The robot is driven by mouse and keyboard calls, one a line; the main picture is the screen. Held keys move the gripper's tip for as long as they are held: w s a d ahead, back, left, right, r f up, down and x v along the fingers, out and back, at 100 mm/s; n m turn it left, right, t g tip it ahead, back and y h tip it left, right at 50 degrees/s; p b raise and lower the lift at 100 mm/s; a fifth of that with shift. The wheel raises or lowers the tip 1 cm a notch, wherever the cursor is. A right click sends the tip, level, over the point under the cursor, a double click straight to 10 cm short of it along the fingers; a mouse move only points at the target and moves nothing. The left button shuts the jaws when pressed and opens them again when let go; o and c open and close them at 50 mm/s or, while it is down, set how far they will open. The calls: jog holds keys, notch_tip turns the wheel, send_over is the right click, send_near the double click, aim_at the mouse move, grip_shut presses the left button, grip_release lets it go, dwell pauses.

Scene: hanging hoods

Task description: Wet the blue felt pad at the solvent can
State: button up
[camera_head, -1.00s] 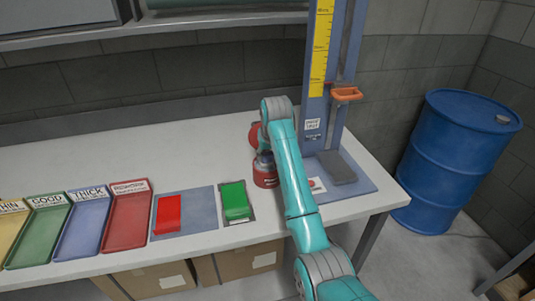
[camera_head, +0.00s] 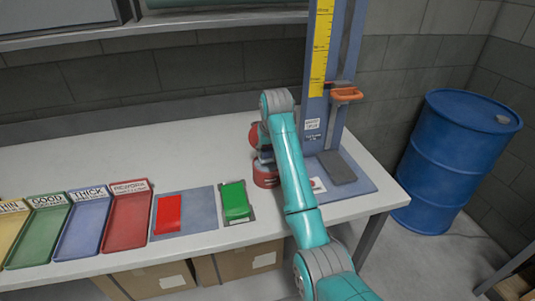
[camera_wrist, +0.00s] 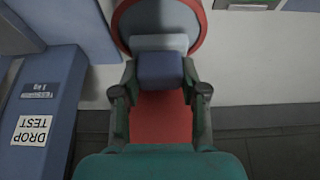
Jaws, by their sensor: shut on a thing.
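The red solvent can (camera_head: 266,180) stands on the bench just left of the drop-test stand, partly hidden by my arm. In the wrist view its round red rim (camera_wrist: 205,22) and grey top show at the upper middle. My gripper (camera_wrist: 160,91) is shut on the blue felt pad (camera_wrist: 160,70), a dark blue block between its fingertips. The pad's far end meets or overlaps a paler grey-blue strip over the can's top; I cannot tell whether they touch. In the head view my arm mostly hides the gripper.
The blue drop-test stand (camera_head: 319,100) rises close to the right of my gripper. A green block (camera_head: 236,202) and a red block (camera_head: 167,214) lie left of the can. Labelled trays (camera_head: 127,222) line the bench's left. A blue drum (camera_head: 450,160) stands at right.

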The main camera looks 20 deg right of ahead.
aim_at(268, 149)
jog(key=shift+r, duration=2.5)
